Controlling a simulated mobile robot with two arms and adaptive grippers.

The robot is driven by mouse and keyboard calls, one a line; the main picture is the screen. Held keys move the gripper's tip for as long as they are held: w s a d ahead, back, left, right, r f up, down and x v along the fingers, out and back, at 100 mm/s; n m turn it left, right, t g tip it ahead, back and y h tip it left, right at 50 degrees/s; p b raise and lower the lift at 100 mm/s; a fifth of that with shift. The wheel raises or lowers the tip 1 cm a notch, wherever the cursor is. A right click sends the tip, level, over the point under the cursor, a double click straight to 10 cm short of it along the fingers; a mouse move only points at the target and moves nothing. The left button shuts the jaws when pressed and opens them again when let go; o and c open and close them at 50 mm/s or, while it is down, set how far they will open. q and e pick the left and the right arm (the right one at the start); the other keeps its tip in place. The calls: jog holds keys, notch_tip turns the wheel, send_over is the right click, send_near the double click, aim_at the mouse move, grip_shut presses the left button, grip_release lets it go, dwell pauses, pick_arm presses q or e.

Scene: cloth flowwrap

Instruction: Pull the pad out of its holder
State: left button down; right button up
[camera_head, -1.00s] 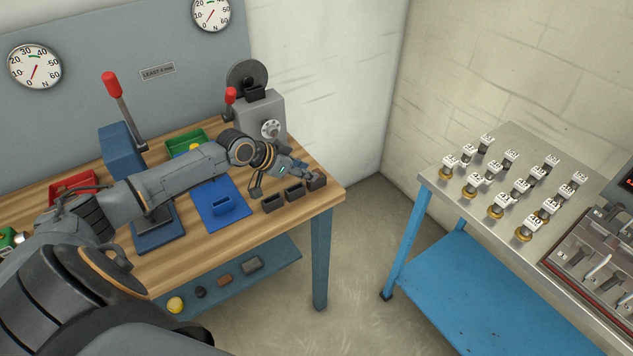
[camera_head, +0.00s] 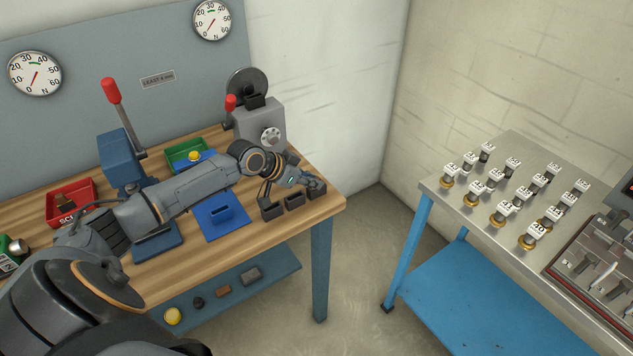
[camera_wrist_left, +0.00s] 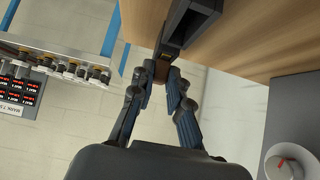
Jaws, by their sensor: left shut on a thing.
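In the left wrist view, my left gripper (camera_wrist_left: 161,78) is shut on a small brownish pad (camera_wrist_left: 160,68), at the end of a dark holder (camera_wrist_left: 168,48). How much of the pad is still inside the holder is hidden. My right gripper is not in view.
A blue mat with a blue holder (camera_head: 222,213) lies left of the dark holders. A grey machine with a dial (camera_head: 258,122) stands behind my left arm. The table's right edge is close to the gripper. A metal table (camera_head: 512,150) with several labelled pieces stands apart at right.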

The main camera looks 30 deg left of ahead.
pick_arm(q)
jog(key=shift+r+p, duration=0.3)
jog(key=shift+r+p, duration=3)
jog(key=shift+r, duration=0.2)
